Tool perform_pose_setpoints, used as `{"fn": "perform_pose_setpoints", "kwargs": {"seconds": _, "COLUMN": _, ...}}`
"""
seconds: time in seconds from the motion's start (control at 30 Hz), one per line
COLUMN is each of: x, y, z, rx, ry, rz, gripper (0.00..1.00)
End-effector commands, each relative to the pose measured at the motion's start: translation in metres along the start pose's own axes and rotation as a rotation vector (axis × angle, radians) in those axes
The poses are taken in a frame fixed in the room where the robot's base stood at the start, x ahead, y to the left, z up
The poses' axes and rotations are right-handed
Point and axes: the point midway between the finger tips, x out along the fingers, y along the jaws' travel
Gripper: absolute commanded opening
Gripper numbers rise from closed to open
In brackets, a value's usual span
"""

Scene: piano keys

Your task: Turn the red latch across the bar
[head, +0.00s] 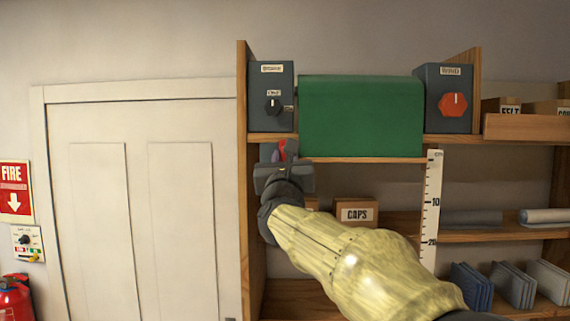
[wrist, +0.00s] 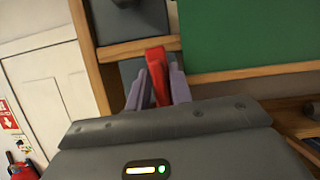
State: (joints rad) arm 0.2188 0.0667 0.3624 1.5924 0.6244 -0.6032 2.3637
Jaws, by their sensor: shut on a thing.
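The red latch (wrist: 158,77) stands between the two grey-purple fingers of my gripper (wrist: 157,90) in the wrist view, and the fingers are shut on it. In the head view the red latch (head: 282,150) shows as a small red piece at my gripper (head: 284,153), just under the shelf edge below the left grey box. A grey plate (wrist: 132,70) lies behind the latch. The fingers and gripper body hide the latch's lower part. I cannot make out the bar clearly.
A grey box with a black knob (head: 273,106) is above; one with a red knob (head: 453,105) is far right. A wooden upright (head: 243,180) stands close left. A CAPS box (head: 356,213) sits below.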

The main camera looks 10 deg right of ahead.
Motion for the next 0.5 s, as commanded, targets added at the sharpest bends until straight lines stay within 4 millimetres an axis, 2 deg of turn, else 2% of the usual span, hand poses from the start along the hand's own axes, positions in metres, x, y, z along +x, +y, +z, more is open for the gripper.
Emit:
{"fn": "perform_pose_setpoints", "kwargs": {"seconds": 0.27, "x": -0.0031, "y": 0.0015, "z": -0.0054, "rx": -0.147, "ry": -0.004, "rz": 0.062, "gripper": 0.00}}
{"fn": "perform_pose_setpoints", "kwargs": {"seconds": 0.5, "x": -0.0028, "y": 0.0026, "z": -0.0050, "rx": -0.344, "ry": -0.004, "rz": 0.142, "gripper": 0.00}}
